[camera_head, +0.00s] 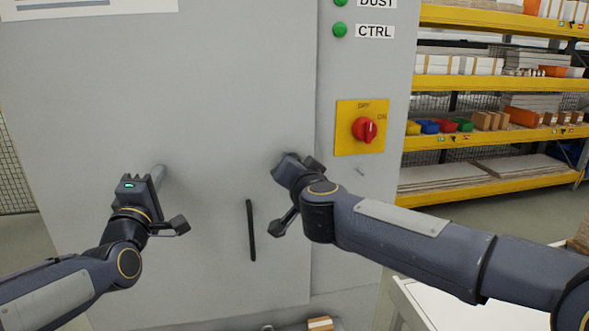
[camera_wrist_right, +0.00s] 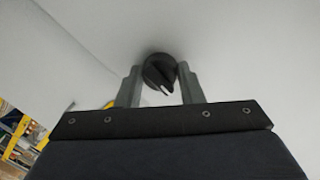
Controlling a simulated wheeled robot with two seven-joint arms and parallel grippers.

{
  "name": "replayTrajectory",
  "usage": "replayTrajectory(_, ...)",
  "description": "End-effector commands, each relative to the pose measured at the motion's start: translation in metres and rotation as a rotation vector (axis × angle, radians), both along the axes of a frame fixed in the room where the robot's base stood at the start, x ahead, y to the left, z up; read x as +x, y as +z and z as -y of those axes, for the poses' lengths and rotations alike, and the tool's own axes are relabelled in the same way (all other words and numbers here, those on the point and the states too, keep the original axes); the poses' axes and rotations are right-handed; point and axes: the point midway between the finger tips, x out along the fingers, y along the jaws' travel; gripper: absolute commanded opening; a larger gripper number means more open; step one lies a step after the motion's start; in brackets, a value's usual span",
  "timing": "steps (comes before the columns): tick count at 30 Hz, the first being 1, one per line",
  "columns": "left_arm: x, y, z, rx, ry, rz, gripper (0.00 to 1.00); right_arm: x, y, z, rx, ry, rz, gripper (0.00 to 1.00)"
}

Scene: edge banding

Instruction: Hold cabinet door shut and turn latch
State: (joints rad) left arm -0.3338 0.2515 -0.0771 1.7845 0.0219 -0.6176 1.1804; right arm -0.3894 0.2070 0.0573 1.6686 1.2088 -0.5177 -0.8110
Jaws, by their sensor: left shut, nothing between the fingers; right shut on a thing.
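The grey cabinet door (camera_head: 220,100) fills the left and middle of the head view and looks flush at its right edge. My left gripper (camera_head: 158,173) is shut and empty, its fingertips at the door's face; I cannot tell whether they press on it. My right gripper (camera_head: 283,160) is at the door's right part. In the right wrist view my right gripper (camera_wrist_right: 160,84) has its fingers on either side of the round black latch (camera_wrist_right: 158,70), shut on it. The latch has a white mark pointing down and right. My right gripper hides it in the head view.
A black vertical handle (camera_head: 251,230) is on the door between my arms. A red rotary switch (camera_head: 364,130) on a yellow plate and green lamps (camera_head: 340,31) are on the panel to the right. Yellow shelves (camera_head: 490,85) stand farther right.

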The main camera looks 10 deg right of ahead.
Motion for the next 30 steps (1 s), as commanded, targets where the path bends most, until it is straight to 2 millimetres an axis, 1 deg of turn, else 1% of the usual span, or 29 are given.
replayTrajectory(1, 0.001, 0.001, -0.002, -0.001, 0.005, 0.0, 0.0, 0.0, 0.008, 0.003, -0.002, -0.007, 0.015, 0.12)
replayTrajectory(10, 0.001, 0.001, -0.002, -0.001, 0.005, 0.0, 0.0, 0.0, 0.009, 0.003, -0.003, -0.006, 0.016, 0.12)
replayTrajectory(11, 0.001, 0.001, -0.002, -0.001, 0.005, 0.0, 0.0, 0.0, 0.009, 0.003, -0.003, -0.006, 0.016, 0.37)
replayTrajectory(15, 0.001, 0.001, -0.002, 0.0, 0.005, 0.0, 0.0, 0.0, 0.007, 0.002, -0.002, -0.004, 0.012, 0.55)
replayTrajectory(16, 0.001, 0.001, -0.002, -0.001, 0.005, 0.0, 0.0, 0.0, 0.006, 0.002, -0.002, -0.003, 0.011, 0.56)
replayTrajectory(25, 0.001, 0.001, -0.002, -0.001, 0.004, 0.001, 0.0, -0.002, 0.004, 0.001, -0.001, -0.001, 0.007, 0.56)
replayTrajectory(28, 0.001, 0.001, -0.002, -0.001, 0.004, 0.001, 0.0, -0.012, 0.005, 0.0, -0.002, 0.0, 0.007, 0.56)
replayTrajectory(30, 0.001, 0.001, -0.002, -0.001, 0.004, 0.001, 0.0, -0.023, 0.006, 0.001, -0.002, -0.001, 0.008, 0.56)
